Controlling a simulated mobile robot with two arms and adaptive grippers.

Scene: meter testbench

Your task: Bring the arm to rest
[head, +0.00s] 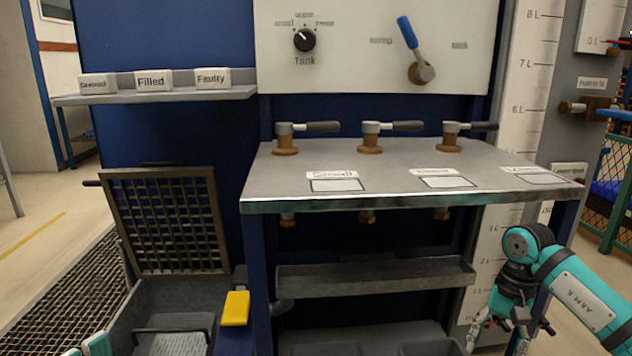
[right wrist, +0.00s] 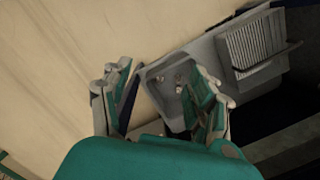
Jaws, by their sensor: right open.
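My right arm (head: 580,285) comes in from the right in the head view, in front of the bench's right leg. My right gripper (head: 508,325) hangs low at the bottom right, below the bench top and pointing down. In the right wrist view the right gripper (right wrist: 165,105) has its two fingers spread apart, with nothing between them. Behind the fingers, a grey tray-like fixture (right wrist: 160,85) and the pale floor show.
The steel bench top (head: 400,180) carries several lever valves (head: 372,138). A grey trough (head: 375,276) lies beneath it. At the left are a raised grate (head: 165,220), a yellow block (head: 236,308) and a label shelf (head: 150,97). A blue lever (head: 408,32) sits on the panel.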

